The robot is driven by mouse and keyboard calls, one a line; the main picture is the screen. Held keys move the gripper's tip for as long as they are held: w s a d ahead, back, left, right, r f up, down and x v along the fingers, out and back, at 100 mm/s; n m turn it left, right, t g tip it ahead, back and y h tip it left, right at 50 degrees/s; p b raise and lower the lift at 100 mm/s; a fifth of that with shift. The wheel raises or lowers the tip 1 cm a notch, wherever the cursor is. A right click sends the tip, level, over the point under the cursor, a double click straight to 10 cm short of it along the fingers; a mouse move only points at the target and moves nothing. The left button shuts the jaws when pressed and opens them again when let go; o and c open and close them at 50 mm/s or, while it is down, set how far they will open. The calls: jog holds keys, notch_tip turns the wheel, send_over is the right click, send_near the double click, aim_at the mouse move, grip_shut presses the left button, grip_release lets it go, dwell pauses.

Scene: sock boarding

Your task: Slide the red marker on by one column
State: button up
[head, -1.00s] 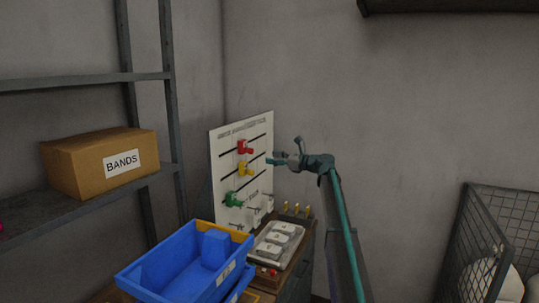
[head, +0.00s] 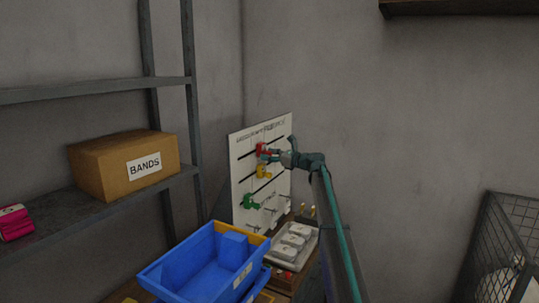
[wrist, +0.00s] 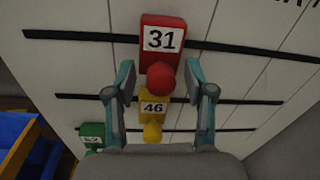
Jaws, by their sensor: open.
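The red marker (wrist: 162,42) carries a label "31" and a round red knob, and sits on the top black slot of the white board (wrist: 80,18). It also shows in the head view (head: 262,150). My gripper (wrist: 158,80) is open, with one finger on each side of the red knob; I cannot tell whether either finger touches it. In the head view my gripper (head: 274,155) is at the red marker. The yellow marker (wrist: 153,108), labelled "46", is on the slot below. The green marker (wrist: 91,134) is lower left, its label partly cut off.
A blue bin (head: 205,265) stands in front of the board. A tray with pale blocks (head: 293,240) lies at the board's foot. A shelf with a BANDS box (head: 124,165) is at left, a wire basket (head: 500,250) at right.

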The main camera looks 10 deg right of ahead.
jog(key=shift+c, duration=0.4)
grip_shut()
